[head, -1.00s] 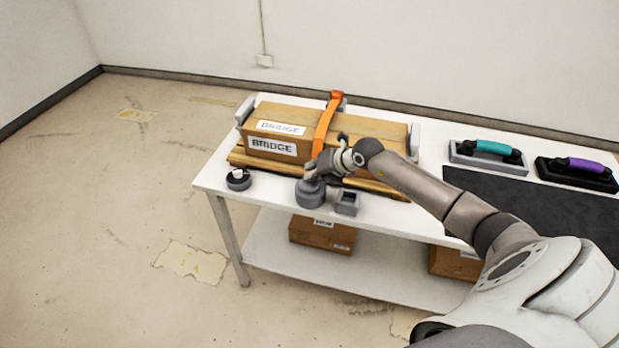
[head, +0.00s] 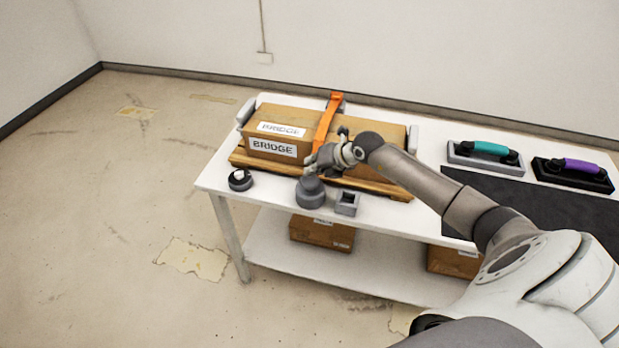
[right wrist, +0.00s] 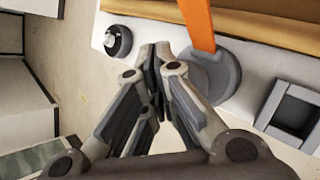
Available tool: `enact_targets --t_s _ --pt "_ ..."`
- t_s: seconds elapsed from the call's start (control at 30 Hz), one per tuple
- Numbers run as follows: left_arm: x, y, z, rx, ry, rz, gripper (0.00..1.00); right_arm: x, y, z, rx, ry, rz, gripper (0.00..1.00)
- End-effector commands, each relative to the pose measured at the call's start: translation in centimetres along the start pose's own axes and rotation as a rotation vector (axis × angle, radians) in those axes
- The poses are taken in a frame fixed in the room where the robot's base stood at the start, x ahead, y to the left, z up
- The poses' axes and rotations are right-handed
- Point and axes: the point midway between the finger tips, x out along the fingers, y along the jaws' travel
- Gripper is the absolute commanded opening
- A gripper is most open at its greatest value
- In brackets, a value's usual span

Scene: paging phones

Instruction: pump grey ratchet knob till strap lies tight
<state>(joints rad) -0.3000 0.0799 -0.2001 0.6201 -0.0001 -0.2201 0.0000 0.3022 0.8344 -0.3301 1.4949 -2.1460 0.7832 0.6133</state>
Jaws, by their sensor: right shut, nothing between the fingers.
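The grey ratchet knob (head: 310,191) is a round stepped cylinder at the table's front edge. It also shows in the right wrist view (right wrist: 219,78), partly behind my fingers. The orange strap (head: 325,124) runs over the cardboard box labelled BRIDGE (head: 240,125) and down toward the knob; its lower end is hidden by my gripper in the head view. In the right wrist view the strap (right wrist: 198,22) meets the knob's top area. My right gripper (head: 311,171) is shut and empty, just above and beside the knob. My left gripper is not in view.
A grey square bracket (head: 346,204) stands right of the knob. A small dark round part (head: 240,181) sits to its left. Boxes (head: 322,234) lie on the lower shelf.

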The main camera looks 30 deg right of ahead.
Motion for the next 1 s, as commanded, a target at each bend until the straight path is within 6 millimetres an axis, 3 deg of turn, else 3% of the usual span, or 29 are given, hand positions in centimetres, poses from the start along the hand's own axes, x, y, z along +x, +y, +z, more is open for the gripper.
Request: enact_targets --t_s 0.17,0.6,1.0 --pt "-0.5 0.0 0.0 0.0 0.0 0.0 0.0 -0.4 0.3 0.4 0.0 -0.002 0.001 0.0" --pt "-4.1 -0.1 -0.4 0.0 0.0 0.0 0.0 -3.4 2.5 2.6 0.0 -0.002 0.0 0.0" --pt "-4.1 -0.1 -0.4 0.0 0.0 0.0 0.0 -3.5 2.5 2.6 0.0 -0.001 0.0 0.0"
